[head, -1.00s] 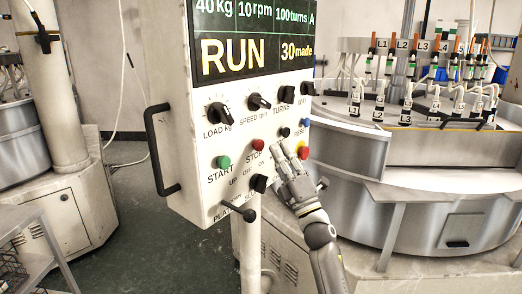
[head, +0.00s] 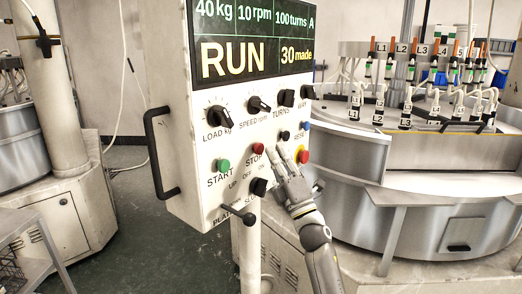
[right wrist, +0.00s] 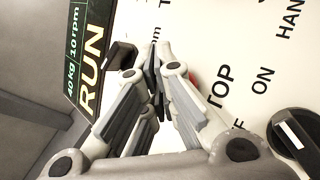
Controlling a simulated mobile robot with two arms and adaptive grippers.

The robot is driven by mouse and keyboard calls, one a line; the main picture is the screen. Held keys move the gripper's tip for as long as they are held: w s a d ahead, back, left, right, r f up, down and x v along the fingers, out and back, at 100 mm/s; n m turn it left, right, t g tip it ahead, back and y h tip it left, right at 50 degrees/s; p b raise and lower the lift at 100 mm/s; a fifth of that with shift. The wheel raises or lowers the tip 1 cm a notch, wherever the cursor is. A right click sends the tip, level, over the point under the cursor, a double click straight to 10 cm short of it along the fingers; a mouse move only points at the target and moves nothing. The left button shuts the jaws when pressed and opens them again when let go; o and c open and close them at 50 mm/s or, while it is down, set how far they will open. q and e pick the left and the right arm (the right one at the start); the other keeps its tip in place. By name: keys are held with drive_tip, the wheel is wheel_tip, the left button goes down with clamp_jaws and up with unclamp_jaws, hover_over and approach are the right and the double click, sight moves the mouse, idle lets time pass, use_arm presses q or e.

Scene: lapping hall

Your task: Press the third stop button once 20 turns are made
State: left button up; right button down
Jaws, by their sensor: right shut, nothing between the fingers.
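The control panel (head: 225,115) carries a display (head: 250,50) that reads RUN, 40 kg, 10 rpm, 100 turns and 30 made. A red button (head: 257,148) sits above the STOP label, right of the green START button (head: 223,165). A red button with a yellow collar (head: 303,156) is further right. My right gripper (head: 287,152) is shut and empty, its fingertips in front of the panel between the two red buttons. Contact cannot be told. In the right wrist view its fingertips (right wrist: 157,62) partly hide a red button (right wrist: 193,82) by the STOP lettering. My left gripper is not in view.
Dark knobs (head: 259,103) line the panel above the buttons, and a black handle (head: 160,155) is on its left side. A black lever (head: 238,214) juts out below. A round lapping machine (head: 440,165) with labelled fittings stands behind at right.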

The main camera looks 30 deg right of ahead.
idle(0.7)
drive_tip(key=shift+w+a+b, duration=0.2)
drive_tip(key=shift+w+b, duration=0.1)
drive_tip(key=shift+w, duration=0.15)
drive_tip(key=shift+w+a+b, duration=0.15)
drive_tip(key=shift+w+b, duration=0.15)
drive_tip(key=shift+w, duration=0.1)
idle(0.6)
drive_tip(key=shift+s, duration=0.1)
drive_tip(key=shift+s+d, duration=0.3)
drive_tip(key=shift+s, duration=0.45)
drive_tip(key=s, duration=0.1)
drive_tip(key=s+d+p, duration=0.1)
drive_tip(key=s, duration=0.1)
drive_tip(key=s+d, duration=0.1)
drive_tip(key=shift+s, duration=0.25)
idle(1.1)
